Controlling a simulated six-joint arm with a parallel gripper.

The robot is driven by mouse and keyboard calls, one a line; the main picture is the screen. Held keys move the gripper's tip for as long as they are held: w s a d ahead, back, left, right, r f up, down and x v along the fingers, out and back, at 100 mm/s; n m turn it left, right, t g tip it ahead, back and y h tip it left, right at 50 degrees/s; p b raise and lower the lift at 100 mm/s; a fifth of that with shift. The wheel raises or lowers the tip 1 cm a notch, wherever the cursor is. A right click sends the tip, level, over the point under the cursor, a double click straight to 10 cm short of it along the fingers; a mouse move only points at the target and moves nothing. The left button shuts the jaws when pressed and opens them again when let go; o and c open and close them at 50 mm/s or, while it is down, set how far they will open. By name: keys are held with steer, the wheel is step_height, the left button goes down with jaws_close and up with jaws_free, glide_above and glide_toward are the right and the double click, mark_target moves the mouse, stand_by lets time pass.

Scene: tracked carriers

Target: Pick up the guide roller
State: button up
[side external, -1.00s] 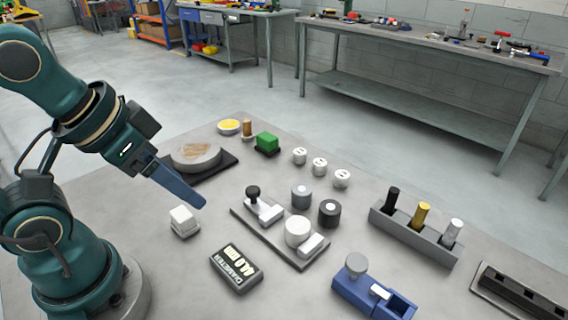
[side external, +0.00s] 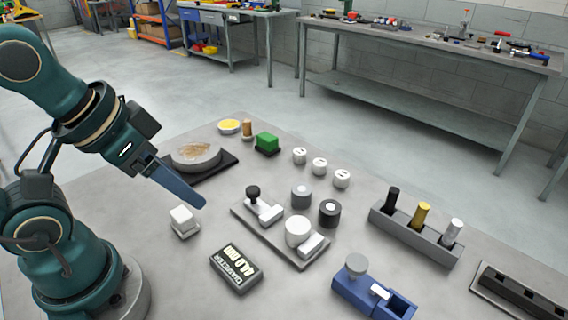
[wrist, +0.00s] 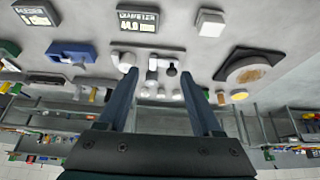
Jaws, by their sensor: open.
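My gripper (side external: 200,202) hangs above the left part of the table, pointing down and to the right. In the wrist view its two fingers (wrist: 158,78) are apart with nothing held between them. Several cylinders could be the guide roller; I cannot tell which. A larger white cylinder (side external: 298,232) stands on that plate. Three small white cylinders (side external: 320,166) stand in a row farther back. My gripper is apart from all of them.
A diameter display (side external: 236,269) and a white block (side external: 184,221) are near my arm. A round dish (side external: 196,158) is behind the gripper. A blue fixture (side external: 372,290) stands in front, and a grey rack with three pegs (side external: 412,236) stands right. Bare table separates these.

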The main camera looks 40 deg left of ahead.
steer(key=o, duration=0.4)
steer(key=shift+c, duration=0.2)
